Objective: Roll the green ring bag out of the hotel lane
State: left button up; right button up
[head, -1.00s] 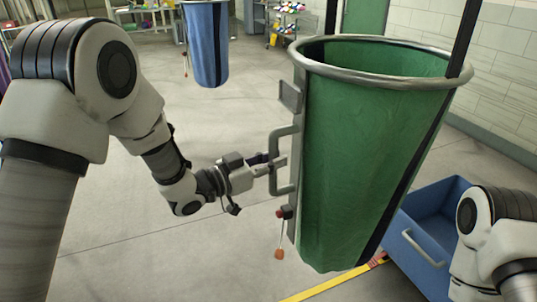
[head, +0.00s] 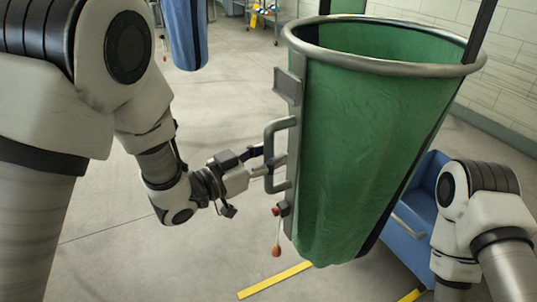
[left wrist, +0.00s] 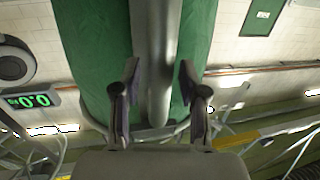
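The green ring bag (head: 365,150) hangs upright from a grey metal ring, its open top facing me in the head view. A grey C-shaped handle (head: 268,150) stands on its left side, with a red knob and a hanging orange tag below. My left gripper (head: 259,162) is at this handle. In the left wrist view the fingers of my left gripper (left wrist: 159,70) stand on either side of a grey upright bar (left wrist: 161,100), with gaps showing, and green cloth (left wrist: 90,45) is behind it. My right gripper is out of view; only my right arm's links show.
A blue bag (head: 187,38) hangs at the upper left. A blue bin (head: 424,200) stands behind my right arm, right of the green bag. A yellow floor strip (head: 275,280) lies in front below. Grey floor left of the bag is clear.

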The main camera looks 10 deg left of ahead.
pick_arm(q)
jog(key=v, duration=1.2)
dwell(1.0)
jog(key=s+f+n+g+y+p, duration=0.1)
jog(key=s+f+n+g+y, duration=0.15)
jog(key=f, duration=0.95)
jog(key=s+f+n+g+y, duration=0.1)
jog(key=s+f+g+y, duration=0.25)
jog(key=f, duration=0.85)
jog(key=s+a+f+n+g+y, duration=0.3)
jog(key=s+a+f, duration=0.2)
jog(key=s+f, duration=0.2)
jog(key=s+a+f+n+g+y, duration=0.3)
jog(key=s+a+f, duration=0.2)
jog(key=s+f, duration=0.2)
jog(key=s, duration=0.2)
jog(key=shift+s+f+g+y, duration=0.25)
jog(key=shift+f+g+y, duration=0.05)
jog(key=shift+g+y, duration=0.1)
